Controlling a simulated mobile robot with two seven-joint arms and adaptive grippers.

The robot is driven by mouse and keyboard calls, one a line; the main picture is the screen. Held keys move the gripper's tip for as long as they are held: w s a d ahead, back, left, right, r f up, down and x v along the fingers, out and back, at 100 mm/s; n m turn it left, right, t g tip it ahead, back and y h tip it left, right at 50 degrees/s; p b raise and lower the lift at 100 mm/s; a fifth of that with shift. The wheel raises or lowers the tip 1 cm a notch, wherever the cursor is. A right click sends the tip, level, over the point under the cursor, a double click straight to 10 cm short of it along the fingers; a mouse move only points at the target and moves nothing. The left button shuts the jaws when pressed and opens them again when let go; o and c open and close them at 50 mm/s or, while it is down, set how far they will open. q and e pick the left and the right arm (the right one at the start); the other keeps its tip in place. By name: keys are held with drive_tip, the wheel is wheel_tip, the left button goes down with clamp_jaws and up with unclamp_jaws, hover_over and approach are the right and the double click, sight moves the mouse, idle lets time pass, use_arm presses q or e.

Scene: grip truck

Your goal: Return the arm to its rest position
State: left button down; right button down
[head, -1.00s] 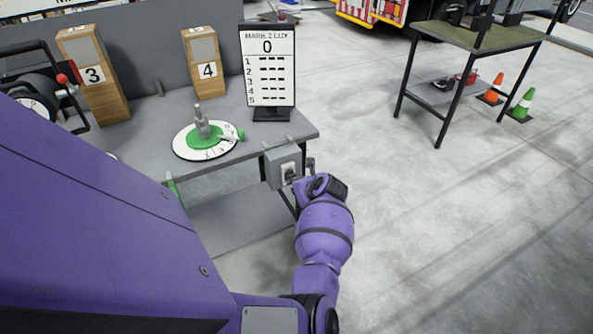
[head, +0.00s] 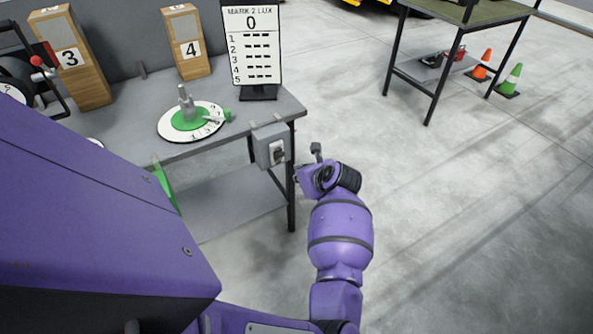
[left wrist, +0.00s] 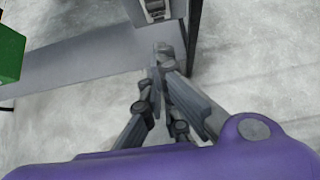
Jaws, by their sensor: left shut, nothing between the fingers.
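My left arm (head: 340,235) is purple and reaches up from the bottom of the head view. Its gripper (head: 316,150) is just right of the grey switch box (head: 270,146) on the table's front corner, apart from it. In the left wrist view the gripper (left wrist: 161,66) is shut with nothing held, its fingers pointing toward the table leg and the switch box (left wrist: 155,10). Most of the gripper is hidden behind my wrist in the head view. My right gripper is not in view.
The grey table (head: 225,145) carries wooden blocks marked 3 (head: 76,60) and 4 (head: 186,42), a score board (head: 252,48) and a numbered dial (head: 170,128). A second table (head: 470,32) and cones (head: 510,80) stand far right. Floor to the right is clear.

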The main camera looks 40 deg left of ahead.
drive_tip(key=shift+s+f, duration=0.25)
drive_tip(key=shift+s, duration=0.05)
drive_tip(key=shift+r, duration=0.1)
